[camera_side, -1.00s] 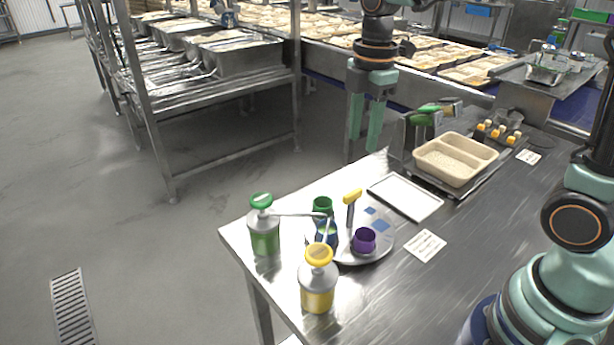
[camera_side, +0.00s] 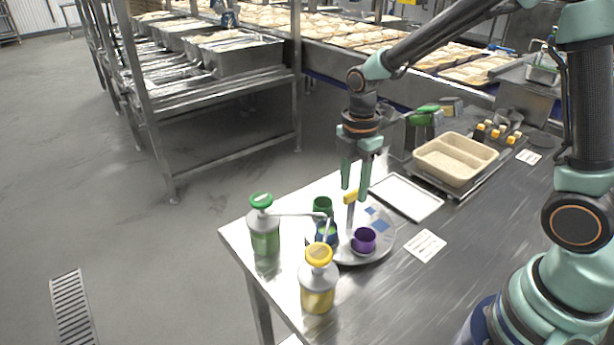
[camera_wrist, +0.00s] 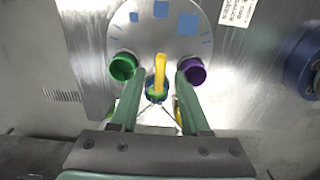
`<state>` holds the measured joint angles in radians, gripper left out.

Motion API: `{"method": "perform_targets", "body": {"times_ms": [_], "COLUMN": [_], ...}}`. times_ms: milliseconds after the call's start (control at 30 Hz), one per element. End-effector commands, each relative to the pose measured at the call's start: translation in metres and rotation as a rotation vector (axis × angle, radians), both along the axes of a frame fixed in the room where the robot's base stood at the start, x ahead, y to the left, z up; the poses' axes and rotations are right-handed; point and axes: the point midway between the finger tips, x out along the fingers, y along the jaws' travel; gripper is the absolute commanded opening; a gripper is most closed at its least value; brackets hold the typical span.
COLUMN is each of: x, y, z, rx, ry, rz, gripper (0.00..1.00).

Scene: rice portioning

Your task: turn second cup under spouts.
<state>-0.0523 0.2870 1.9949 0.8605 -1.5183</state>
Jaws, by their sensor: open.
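A round grey turntable (camera_side: 378,243) carries a green cup (camera_side: 322,206), a blue cup (camera_side: 326,236) and a purple cup (camera_side: 363,240). The blue cup is at the spouts of the green dispenser (camera_side: 265,235) and the yellow dispenser (camera_side: 318,288); something greenish shows inside it. An upright handle with a yellow top (camera_side: 351,197) stands on the turntable. My gripper (camera_side: 355,192) is open, pointing down at the handle's top. In the wrist view, the yellow top (camera_wrist: 160,66) appears between my fingers (camera_wrist: 158,76), with a gap on both sides; contact is not visible.
A white tray (camera_side: 436,209) lies behind the turntable, with a beige two-compartment container (camera_side: 455,160) farther back. A white card (camera_side: 426,245) lies to the right. Blue squares (camera_wrist: 161,9) mark the turntable. The table's right middle is clear.

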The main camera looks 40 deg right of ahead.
Motion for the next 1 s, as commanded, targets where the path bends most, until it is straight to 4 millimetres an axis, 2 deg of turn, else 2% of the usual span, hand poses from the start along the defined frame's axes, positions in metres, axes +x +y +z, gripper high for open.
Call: {"method": "perform_targets", "body": {"times_ms": [367, 400, 467, 500, 1000], "x": [0.0000, 0.0000, 0.0001, 0.0000, -0.0002], "y": [0.0000, 0.0000, 0.0000, 0.0000, 0.0000], "z": [-0.0055, -0.0054, -0.0053, -0.0053, -0.0049], "rx": [0.000, 0.000, 0.000, 0.000, 0.000], "ry": [-0.001, -0.001, -0.001, -0.001, 0.000], "rz": [0.000, 0.000, 0.000, 0.000, 0.000], "gripper": [0.46, 0.31, 0.08, 0.00, 0.00]}}
